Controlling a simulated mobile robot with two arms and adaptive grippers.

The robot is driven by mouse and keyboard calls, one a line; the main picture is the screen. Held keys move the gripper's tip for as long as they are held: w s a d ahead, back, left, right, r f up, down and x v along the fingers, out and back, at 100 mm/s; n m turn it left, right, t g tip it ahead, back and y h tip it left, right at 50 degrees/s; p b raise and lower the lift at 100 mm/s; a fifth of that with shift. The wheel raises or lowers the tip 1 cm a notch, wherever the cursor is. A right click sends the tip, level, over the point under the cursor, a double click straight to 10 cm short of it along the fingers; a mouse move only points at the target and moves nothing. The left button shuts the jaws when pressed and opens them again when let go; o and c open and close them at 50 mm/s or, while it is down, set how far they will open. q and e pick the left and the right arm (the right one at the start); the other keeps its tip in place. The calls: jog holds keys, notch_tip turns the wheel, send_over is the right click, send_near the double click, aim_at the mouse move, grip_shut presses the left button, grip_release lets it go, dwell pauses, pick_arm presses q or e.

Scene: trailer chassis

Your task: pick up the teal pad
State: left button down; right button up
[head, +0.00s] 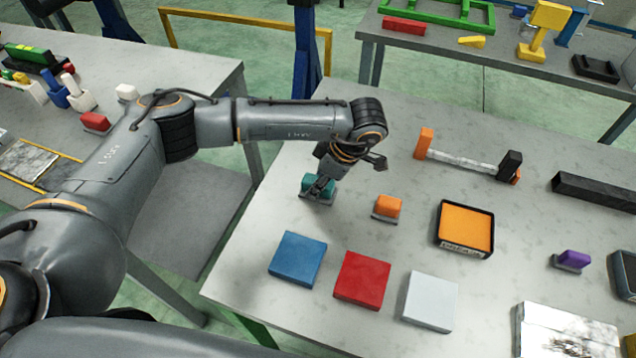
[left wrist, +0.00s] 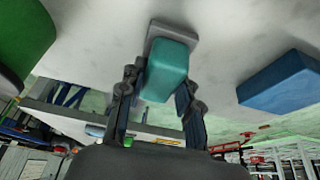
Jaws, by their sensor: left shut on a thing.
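The teal pad (head: 318,183) is a small block on a grey base plate (head: 318,198) on the grey table, left of the orange pad. In the left wrist view the teal pad (left wrist: 167,68) sits between the two fingers, with its grey base (left wrist: 172,31) behind it. My left gripper (head: 321,187) comes down over it from above and is shut on it; the fingers also show in the left wrist view (left wrist: 160,95). The gripper hides part of the pad in the head view. I cannot tell whether the base touches the table. My right gripper is not in view.
An orange pad (head: 388,206) on a grey base stands close to the right. Blue (head: 298,260), red (head: 362,280) and white (head: 430,301) square blocks lie in front. A black-rimmed orange tray (head: 440,242) and a purple pad (head: 573,258) lie farther right.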

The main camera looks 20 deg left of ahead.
pick_arm(q)
jog(key=shift+r, duration=0.7)
jog(key=s+d+r+b, duration=0.4)
jog(key=s+d+r, duration=0.5)
jog(key=s+r, duration=0.1)
jog(key=shift+s+r, duration=0.4)
jog(key=shift+r, duration=0.35)
jog(key=c, duration=1.5)
grip_release()
jog(key=shift+c, duration=0.2)
jog(key=c, duration=0.4)
